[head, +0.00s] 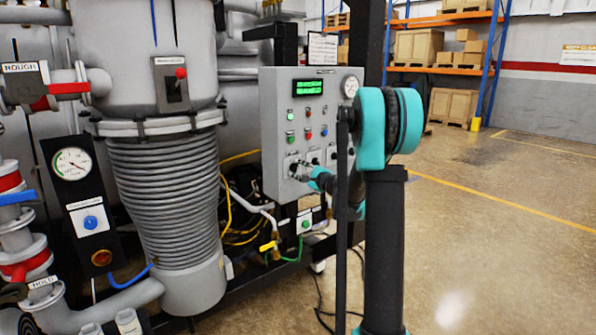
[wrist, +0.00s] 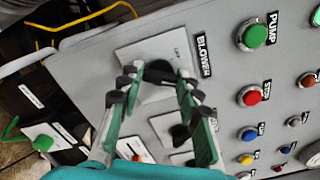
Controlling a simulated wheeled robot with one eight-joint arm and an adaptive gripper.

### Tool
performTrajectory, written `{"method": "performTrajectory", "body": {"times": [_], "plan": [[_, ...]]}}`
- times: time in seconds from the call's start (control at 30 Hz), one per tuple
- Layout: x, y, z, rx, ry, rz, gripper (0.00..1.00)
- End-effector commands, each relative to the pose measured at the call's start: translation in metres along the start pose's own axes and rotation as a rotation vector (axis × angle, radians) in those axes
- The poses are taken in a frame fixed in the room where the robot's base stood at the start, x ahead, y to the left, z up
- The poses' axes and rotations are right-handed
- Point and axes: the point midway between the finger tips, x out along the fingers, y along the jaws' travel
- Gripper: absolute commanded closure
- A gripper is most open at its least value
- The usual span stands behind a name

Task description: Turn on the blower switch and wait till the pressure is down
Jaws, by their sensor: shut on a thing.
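The grey control panel (head: 272,125) stands in the middle of the head view, with a green-lit display (head: 308,87) and a round gauge (head: 350,86). The gauge needle is too small to read. My gripper (head: 298,170) is at the panel's lower left. In the wrist view, the BLOWER label (wrist: 203,55) sits beside a pale plate with a dark blower switch (wrist: 160,71). My gripper (wrist: 160,78) has its two green fingers on either side of the switch and is shut on it. The fingers partly hide the switch, so its exact position cannot be told.
Beside the switch are a green PUMP button (wrist: 256,35), a red STOP button (wrist: 252,95) and another dark switch (wrist: 180,133). A ribbed grey cylinder (head: 168,190) stands left of the panel. The floor (head: 490,230) at right is open.

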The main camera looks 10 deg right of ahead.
Motion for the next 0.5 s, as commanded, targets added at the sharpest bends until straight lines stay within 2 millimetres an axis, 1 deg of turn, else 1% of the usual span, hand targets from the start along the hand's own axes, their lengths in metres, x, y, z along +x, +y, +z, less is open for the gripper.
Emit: {"method": "performTrajectory", "body": {"times": [0.07, 0.1, 0.23, 0.27, 0.5], "plan": [[-0.0008, 0.0005, -0.0006, -0.001, 0.002, 0.0, 0.95], [-0.0008, 0.0005, -0.0006, -0.001, 0.002, 0.0, 0.62], [-0.0006, 0.0003, -0.0005, -0.001, 0.001, 0.0, 0.46], [-0.0005, 0.0003, -0.0004, -0.001, 0.001, 0.0, 0.45], [-0.0004, 0.0002, -0.0001, -0.001, 0.0, 0.0, 0.45]]}}
